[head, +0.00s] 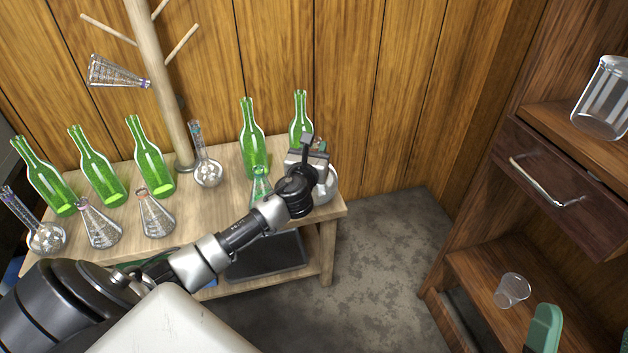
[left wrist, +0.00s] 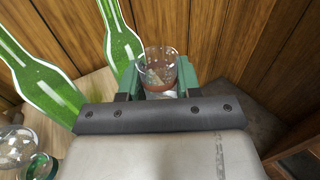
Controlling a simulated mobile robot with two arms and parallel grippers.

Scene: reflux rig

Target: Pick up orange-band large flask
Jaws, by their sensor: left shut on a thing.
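In the left wrist view a clear glass neck with a reddish-orange band (left wrist: 160,67) stands between the green fingers of my left gripper (left wrist: 157,84). The gripper is shut on this neck. In the head view my left gripper (head: 318,152) is at the right end of the wooden table. A round clear flask body (head: 329,188) shows just below and behind it, partly hidden by the gripper and wrist. I cannot tell whether the flask touches the tabletop.
Several green bottles (head: 252,145) stand along the table (head: 225,178); one (head: 300,118) is close behind my gripper. A small green-banded flask (head: 260,186) is under my forearm. A wooden rack (head: 160,90) holds a hanging flask. The floor (head: 385,255) right of the table is clear.

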